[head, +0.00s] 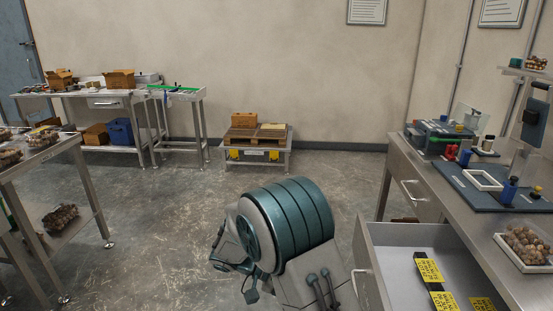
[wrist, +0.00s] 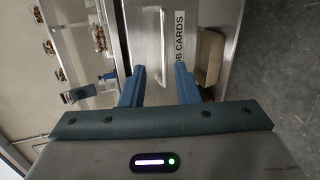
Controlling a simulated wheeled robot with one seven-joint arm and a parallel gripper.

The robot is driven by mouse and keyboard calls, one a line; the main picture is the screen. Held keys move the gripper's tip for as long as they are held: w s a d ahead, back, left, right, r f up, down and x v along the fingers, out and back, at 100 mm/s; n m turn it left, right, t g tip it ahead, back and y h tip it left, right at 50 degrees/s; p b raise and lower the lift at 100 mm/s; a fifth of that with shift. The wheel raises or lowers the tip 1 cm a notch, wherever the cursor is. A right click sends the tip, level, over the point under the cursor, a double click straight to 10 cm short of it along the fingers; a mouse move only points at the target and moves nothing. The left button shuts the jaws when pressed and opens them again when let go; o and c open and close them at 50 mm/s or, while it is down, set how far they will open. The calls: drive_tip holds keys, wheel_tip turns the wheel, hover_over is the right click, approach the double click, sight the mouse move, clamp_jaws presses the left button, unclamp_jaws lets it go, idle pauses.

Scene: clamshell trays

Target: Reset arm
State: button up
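My gripper (wrist: 160,72) shows in the wrist view with its two blue fingers wide apart and nothing held between them. A pale metal drawer front lies beyond the fingers, with a bar handle (wrist: 162,40) seen in the gap and a label (wrist: 180,38) reading "B CARDS", partly cut off. The fingers look clear of the handle, but the distance is hard to judge. In the head view, my teal-banded arm fills the lower middle and the fingers are not visible. An open drawer (head: 391,240) at lower right holds black items with yellow labels (head: 428,268).
The steel workbench (head: 452,196) on the right carries a blue mat, a bin and a clamshell tray (head: 522,246) of brown items. A metal table (head: 42,158) stands at left. A low stand (head: 256,158) with crates is at the back wall. The middle floor is clear.

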drive_tip(key=s+d+r+t+y+p, duration=0.2)
drive_tip(key=s+d+r+y+p, duration=0.1)
drive_tip(key=s+r+y+p, duration=0.2)
drive_tip(key=s+d+r+t+y+p, duration=0.3)
drive_tip(key=s+r+y+p, duration=0.2)
drive_tip(key=s+r+y, duration=0.4)
drive_tip(key=shift+s+r+n, duration=0.4)
drive_tip(key=shift+s+r, duration=0.55)
drive_tip(key=shift+r, duration=1.25)
drive_tip(key=shift+d, duration=0.15)
